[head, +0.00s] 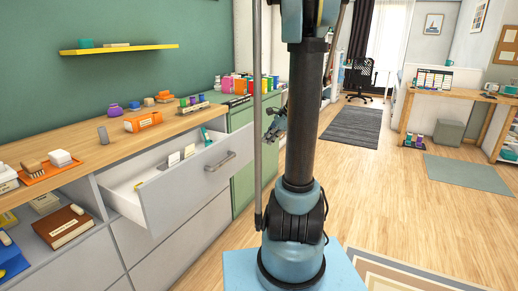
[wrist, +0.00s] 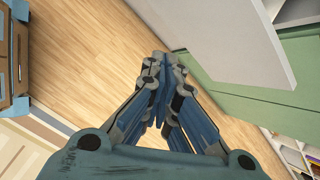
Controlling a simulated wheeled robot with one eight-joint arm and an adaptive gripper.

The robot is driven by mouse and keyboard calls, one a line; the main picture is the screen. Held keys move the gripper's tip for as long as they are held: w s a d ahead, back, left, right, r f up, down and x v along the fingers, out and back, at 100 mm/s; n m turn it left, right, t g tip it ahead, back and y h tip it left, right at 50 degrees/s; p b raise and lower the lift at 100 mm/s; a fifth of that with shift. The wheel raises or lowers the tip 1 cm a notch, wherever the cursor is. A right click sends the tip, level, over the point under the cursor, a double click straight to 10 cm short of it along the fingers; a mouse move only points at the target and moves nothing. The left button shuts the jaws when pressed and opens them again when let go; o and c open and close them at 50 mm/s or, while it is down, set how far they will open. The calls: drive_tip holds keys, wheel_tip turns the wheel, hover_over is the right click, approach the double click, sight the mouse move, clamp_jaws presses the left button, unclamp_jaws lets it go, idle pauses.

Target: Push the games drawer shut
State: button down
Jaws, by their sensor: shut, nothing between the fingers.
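One grey drawer (head: 170,203) stands pulled out of the cabinet under the wooden counter. It has a bar handle (head: 220,162) on its front and several small items inside, one of them teal. I cannot read any label on it as the games drawer. My gripper (head: 274,126) is beyond the drawer front, to the right of the handle, partly behind my arm. In the wrist view my gripper (wrist: 157,60) is shut and empty, with its fingertips together. A pale panel (wrist: 235,35), seemingly the drawer front, is to its right, apart from it.
The wooden counter (head: 85,150) carries small boxes, an orange tray and purple items. A green cabinet (head: 243,170) stands beyond the drawer. Open shelves with a brown book (head: 62,226) are at lower left.

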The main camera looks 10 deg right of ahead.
drive_tip(key=w+d+f+m+t+y, duration=0.1)
drive_tip(key=w+d+f+m, duration=0.3)
drive_tip(key=w+d+m, duration=0.45)
drive_tip(key=n, duration=0.2)
approach(253, 151)
wheel_tip(253, 151, down, 3)
drive_tip(key=a, duration=0.1)
drive_tip(key=shift+w+a+f+t, duration=0.15)
drive_tip(key=shift+w+a+t, duration=0.15)
drive_tip(key=shift+w+a, duration=0.4)
drive_tip(key=shift+s+a, duration=0.1)
drive_tip(key=shift+s, duration=0.05)
